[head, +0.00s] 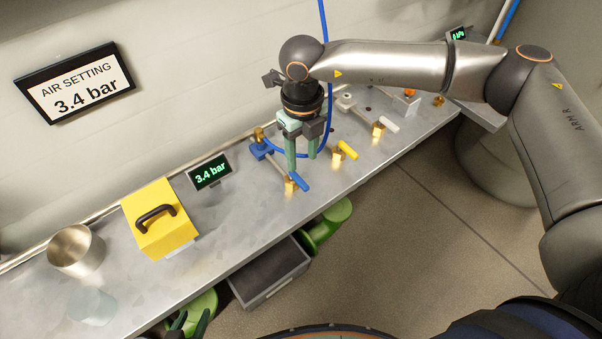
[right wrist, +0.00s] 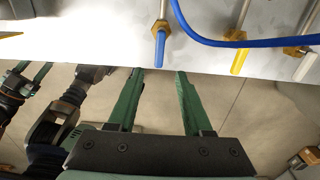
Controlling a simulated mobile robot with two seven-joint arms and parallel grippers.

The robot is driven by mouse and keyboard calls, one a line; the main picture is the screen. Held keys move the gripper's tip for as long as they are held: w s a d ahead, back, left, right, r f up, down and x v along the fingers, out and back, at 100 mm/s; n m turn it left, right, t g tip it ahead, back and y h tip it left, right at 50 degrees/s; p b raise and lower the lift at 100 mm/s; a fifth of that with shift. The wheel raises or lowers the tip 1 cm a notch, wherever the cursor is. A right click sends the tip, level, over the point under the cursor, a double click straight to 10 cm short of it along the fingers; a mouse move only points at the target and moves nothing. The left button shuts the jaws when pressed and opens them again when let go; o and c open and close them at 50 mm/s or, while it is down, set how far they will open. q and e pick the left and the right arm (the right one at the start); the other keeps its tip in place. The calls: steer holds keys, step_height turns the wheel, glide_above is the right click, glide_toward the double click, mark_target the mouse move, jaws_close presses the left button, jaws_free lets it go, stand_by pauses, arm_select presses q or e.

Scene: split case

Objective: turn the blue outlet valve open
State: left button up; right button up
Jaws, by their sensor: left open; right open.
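The blue outlet valve handle (head: 301,184) sits on a brass body (head: 290,186) near the bench's front edge. In the right wrist view the blue handle (right wrist: 160,50) points toward the bench edge, roughly in line with its pipe. My right gripper (head: 302,164) points down above and close to the blue valve; its open green fingers (right wrist: 160,73) appear on either side below the handle tip, with nothing between them. Contact cannot be told. My left gripper (head: 190,324) is open, low at the bottom edge and partly cut off, away from the valve.
A yellow valve handle (head: 348,150) and a white one (head: 390,125) stand farther along the bench. A blue hose (head: 322,100) hangs by my right gripper. The gauge (head: 209,172) reads 3.4 bar, as does the wall sign (head: 75,88). A yellow box (head: 157,220) and metal cup (head: 76,249) stand left.

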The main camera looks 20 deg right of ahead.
mark_target(302, 181)
step_height(302, 181, down, 8)
steer(key=shift+r+p, duration=0.15)
steer(key=shift+p, duration=0.15)
steer(key=shift+c, duration=0.2)
jaws_close()
stand_by(0.3)
